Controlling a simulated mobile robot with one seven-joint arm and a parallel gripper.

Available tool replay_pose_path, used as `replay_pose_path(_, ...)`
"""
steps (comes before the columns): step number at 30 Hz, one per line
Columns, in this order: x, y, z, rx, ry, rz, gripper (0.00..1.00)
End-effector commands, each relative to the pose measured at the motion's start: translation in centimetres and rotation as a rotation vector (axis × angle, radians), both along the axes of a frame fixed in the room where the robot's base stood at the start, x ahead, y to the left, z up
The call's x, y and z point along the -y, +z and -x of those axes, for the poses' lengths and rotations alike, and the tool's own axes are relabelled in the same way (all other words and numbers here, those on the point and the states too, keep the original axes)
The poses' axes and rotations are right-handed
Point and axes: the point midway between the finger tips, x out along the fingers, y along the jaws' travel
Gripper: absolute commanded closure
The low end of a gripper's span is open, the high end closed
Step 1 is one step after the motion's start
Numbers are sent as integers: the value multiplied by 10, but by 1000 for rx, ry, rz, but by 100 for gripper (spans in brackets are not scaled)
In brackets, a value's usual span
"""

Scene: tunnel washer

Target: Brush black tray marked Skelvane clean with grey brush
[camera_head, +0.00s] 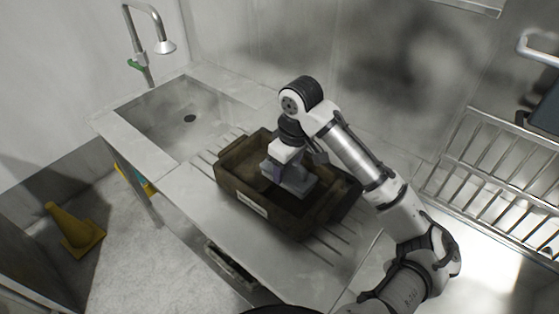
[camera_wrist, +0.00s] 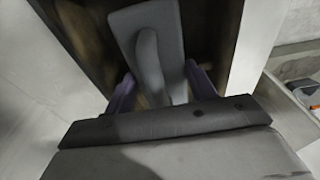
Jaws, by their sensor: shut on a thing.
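The black tray (camera_head: 245,205) sits on the ribbed steel drainboard and looks brown and soiled. It has a pale label on its front wall, too small to read. My gripper (camera_head: 280,172) is inside the tray's outline, seen from above, and is shut on the grey brush (camera_head: 298,186). In the wrist view the purple fingers (camera_wrist: 160,88) are on either side of the handle of the grey brush (camera_wrist: 148,55). The brush head is low inside the tray; I cannot tell whether it touches the floor. My arm hides the tray's right back part.
A steel sink (camera_head: 188,117) with a spray tap (camera_head: 165,46) is at the left of the drainboard (camera_head: 190,200). A wire rack (camera_head: 495,165) is at the right. A yellow cone (camera_head: 75,230) stands on the floor at left. Bare drainboard lies in front of the tray.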

Motion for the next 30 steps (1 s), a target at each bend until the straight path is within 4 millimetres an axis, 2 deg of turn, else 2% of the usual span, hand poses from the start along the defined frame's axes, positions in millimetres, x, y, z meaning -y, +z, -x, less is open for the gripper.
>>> replay_pose_path(8, 9, 1, 7, 1, 0, -1, 85)
replay_pose_path(21, -22, 1, -17, 1, 1, -2, 85)
replay_pose_path(30, -33, 0, -26, 1, 1, -2, 85)
